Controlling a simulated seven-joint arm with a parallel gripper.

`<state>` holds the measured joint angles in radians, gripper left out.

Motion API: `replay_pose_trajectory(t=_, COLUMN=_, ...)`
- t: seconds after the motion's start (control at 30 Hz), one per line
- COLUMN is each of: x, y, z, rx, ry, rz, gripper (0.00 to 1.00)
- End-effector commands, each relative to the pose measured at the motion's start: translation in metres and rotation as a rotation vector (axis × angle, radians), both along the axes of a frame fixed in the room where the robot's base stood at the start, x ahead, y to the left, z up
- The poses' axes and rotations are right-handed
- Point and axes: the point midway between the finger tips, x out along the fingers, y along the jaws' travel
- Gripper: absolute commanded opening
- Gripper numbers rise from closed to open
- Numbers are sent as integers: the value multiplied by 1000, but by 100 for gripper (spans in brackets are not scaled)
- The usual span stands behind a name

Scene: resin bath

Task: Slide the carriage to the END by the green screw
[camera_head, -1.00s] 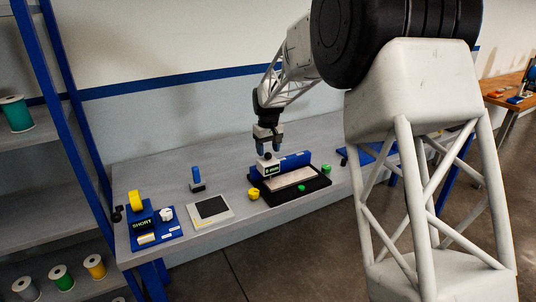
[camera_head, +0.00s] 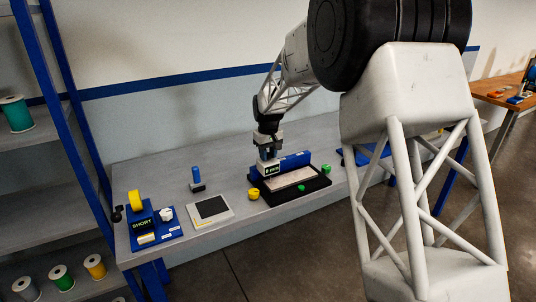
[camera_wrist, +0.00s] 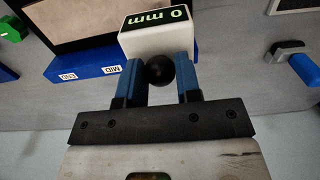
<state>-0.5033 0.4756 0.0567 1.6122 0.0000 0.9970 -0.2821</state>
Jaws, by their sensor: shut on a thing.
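The carriage (camera_head: 270,169) is a pale block with a dark "0 mm" display. It sits at the left end of the blue rail (camera_head: 296,160); the wrist view also shows its display (camera_wrist: 160,17). My gripper (camera_head: 268,153) is above the carriage, its blue fingers shut on the black ball knob (camera_wrist: 159,70). In the wrist view the rail (camera_wrist: 90,70) runs left from the carriage, with MID and then END labels. A green screw (camera_head: 326,169) is at the right end of the rail in the head view. A green part (camera_wrist: 10,28) shows at the wrist view's left edge.
A black-framed tray (camera_head: 292,182) lies along the rail's front, with a yellow knob (camera_head: 253,194) and another green knob (camera_head: 301,188) near it. A blue-handled tool (camera_head: 197,178) and a flat plate (camera_head: 210,209) stand further left on the grey bench.

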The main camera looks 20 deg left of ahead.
Motion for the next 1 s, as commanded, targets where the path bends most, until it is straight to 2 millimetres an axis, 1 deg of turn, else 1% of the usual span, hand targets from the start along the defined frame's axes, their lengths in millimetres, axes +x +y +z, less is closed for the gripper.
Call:
replay_pose_trajectory(t=0.27, x=3, y=-3, z=0, rx=0, ry=0, rz=-1, gripper=0)
replay_pose_trajectory(t=0.37, x=9, y=-10, z=0, rx=0, ry=0, rz=-1, gripper=0)
replay_pose_trajectory(t=0.47, x=20, y=-20, z=0, rx=0, ry=0, rz=-2, gripper=0)
replay_pose_trajectory(t=0.57, x=34, y=-35, z=0, rx=0, ry=0, rz=-3, gripper=0)
replay_pose_trajectory(t=0.9, x=95, y=-96, z=0, rx=0, ry=0, rz=-4, gripper=0)
replay_pose_trajectory(t=1.0, x=110, y=-110, z=0, rx=0, ry=0, rz=-3, gripper=0)
